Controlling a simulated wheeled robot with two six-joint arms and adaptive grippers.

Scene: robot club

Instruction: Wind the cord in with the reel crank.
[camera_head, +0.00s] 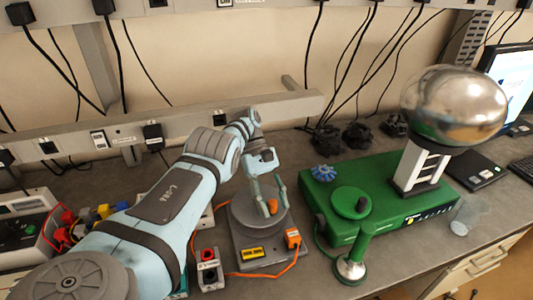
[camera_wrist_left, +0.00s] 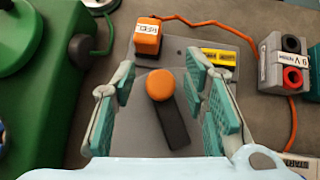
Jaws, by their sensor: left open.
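The reel is a grey unit with a round grey drum (camera_head: 244,221) on a dark grey base (camera_head: 272,263). Its crank is a dark bar (camera_wrist_left: 172,122) with an orange knob (camera_wrist_left: 160,85) at one end; the knob also shows in the head view (camera_head: 272,206). My left gripper (camera_head: 266,194) points down over the crank. Its teal fingers (camera_wrist_left: 160,72) are open, one on each side of the knob, with gaps between. An orange cord (camera_head: 268,275) runs from an orange block (camera_head: 292,238) beside the drum toward a grey socket box (camera_head: 210,269). My right gripper is out of view.
A green machine (camera_head: 330,205) with a silver sphere (camera_head: 453,106) stands close to the right of the reel. A clear cup (camera_head: 468,214) stands near the bench's front edge. A meter with coloured leads (camera_head: 25,231) is at far left. Black cables hang behind.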

